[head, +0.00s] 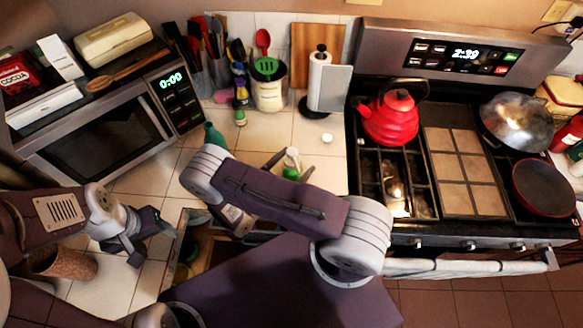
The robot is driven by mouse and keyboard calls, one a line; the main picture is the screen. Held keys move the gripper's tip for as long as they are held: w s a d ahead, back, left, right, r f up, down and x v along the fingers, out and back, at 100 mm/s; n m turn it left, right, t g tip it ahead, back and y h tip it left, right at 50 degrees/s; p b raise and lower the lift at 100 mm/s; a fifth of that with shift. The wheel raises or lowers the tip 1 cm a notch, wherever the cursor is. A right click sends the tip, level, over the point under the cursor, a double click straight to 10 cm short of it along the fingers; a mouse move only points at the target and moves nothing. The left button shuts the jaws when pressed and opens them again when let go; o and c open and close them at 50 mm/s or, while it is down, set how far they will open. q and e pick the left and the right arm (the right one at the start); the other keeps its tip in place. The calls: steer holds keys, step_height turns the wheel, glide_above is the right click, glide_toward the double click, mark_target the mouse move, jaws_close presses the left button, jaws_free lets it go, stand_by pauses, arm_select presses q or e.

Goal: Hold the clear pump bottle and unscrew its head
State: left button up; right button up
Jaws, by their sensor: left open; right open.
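A small bottle with a white top (292,154) and some green below it stands on the tiled counter in the middle. It looks like the pump bottle, but its lower part is hidden behind my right arm. My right gripper (289,166) is mostly hidden behind that arm. Two dark finger-like parts show on either side of the bottle, apart; contact cannot be told. My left gripper (145,247) is open and empty over the counter at the left, well away from the bottle.
A cork-coloured cup (66,263) is near my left gripper. A teal bottle (213,136) stands behind my right elbow. A paper towel holder (322,82) and utensil crock (268,88) stand at the back. The stove with a red kettle (391,118) is right. An open drawer (180,225) lies below.

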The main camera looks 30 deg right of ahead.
steer(key=shift+d, duration=0.55)
steer(key=shift+w+f, duration=0.1)
steer(key=shift+w, duration=0.1)
steer(key=c, duration=1.8)
steer(key=shift+r+p, duration=0.45)
steer(key=shift+r, duration=0.15)
steer(key=shift+c, duration=0.2)
steer(key=r+p, duration=0.2)
steer(key=s+r+p, duration=0.1)
steer(key=r+p, duration=0.1)
steer(key=shift+d+r, duration=0.1)
steer(key=shift+r, duration=0.2)
steer(key=s+d+r+p, duration=0.2)
steer(key=s+r+p, duration=0.3)
steer(key=s, duration=0.5)
steer(key=shift+s+d+r+p, duration=0.2)
steer(key=shift+d+p, duration=0.15)
steer(key=shift+p, duration=0.6)
